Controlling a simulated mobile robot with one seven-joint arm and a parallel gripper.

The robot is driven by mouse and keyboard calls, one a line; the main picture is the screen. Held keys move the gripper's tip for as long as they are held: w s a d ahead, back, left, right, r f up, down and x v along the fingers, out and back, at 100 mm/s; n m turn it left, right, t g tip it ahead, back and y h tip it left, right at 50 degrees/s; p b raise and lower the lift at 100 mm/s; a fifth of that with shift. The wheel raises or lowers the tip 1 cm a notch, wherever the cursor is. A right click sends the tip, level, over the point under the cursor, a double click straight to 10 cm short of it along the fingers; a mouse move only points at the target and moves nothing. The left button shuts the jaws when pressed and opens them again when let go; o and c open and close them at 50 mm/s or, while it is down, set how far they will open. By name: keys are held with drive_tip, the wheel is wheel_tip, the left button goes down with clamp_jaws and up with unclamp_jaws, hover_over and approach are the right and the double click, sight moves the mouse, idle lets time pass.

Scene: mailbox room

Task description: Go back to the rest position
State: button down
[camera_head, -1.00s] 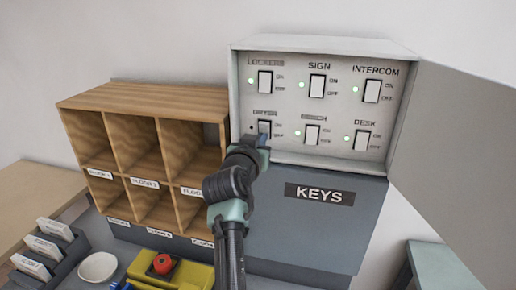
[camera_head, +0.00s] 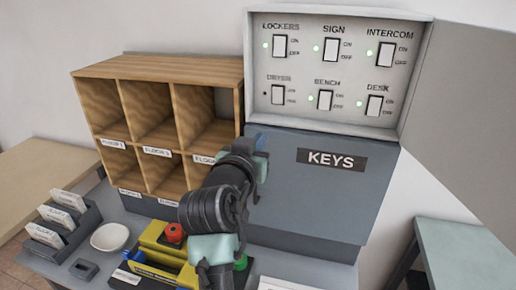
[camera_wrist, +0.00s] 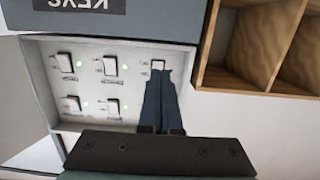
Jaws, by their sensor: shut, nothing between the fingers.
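My gripper (camera_head: 261,143) is shut and empty, in front of the top of the grey KEYS cabinet and below the switch panel in the head view. In the wrist view its two fingers (camera_wrist: 160,85) lie together, their tips overlapping the lower edge of one switch. The open switch box (camera_head: 335,70) holds several white rocker switches. The dryer switch (camera_head: 277,95) has a dark indicator. The lockers, sign, intercom, bench and desk switches have green lights beside them.
The box's open door (camera_head: 460,90) sticks out at the right. A wooden pigeonhole shelf (camera_head: 160,68) stands left of the cabinet (camera_head: 305,200). Below are a yellow box with a red knob (camera_head: 174,232), a white bowl (camera_head: 110,237) and a card tray (camera_head: 62,240). A green-grey table (camera_head: 455,250) stands at lower right.

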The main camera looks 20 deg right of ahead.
drive_tip(key=shift+f, duration=0.25)
drive_tip(key=shift+s+a+r, duration=0.1)
drive_tip(key=shift+s, duration=0.05)
drive_tip(key=s+a+r+n+t+y, duration=0.15)
drive_tip(key=s+a+r+t, duration=0.25)
drive_tip(key=r, duration=0.5)
drive_tip(key=s+a+r+n+t+y, duration=0.1)
drive_tip(key=s+a+r+t+y, duration=0.15)
drive_tip(key=a+r, duration=0.45)
drive_tip(key=s+a+r+n+t+y, duration=0.2)
drive_tip(key=s+r+t, duration=0.1)
drive_tip(key=s+r, duration=0.4)
drive_tip(key=s+a+r+n+t+y, duration=0.2)
drive_tip(key=s+a+r+t+y, duration=0.1)
drive_tip(key=s+r, duration=0.4)
drive_tip(key=shift+s+a+r+t, duration=0.2)
drive_tip(key=shift+s+r+t, duration=0.15)
drive_tip(key=shift+s+t, duration=0.35)
drive_tip(key=shift+f, duration=0.1)
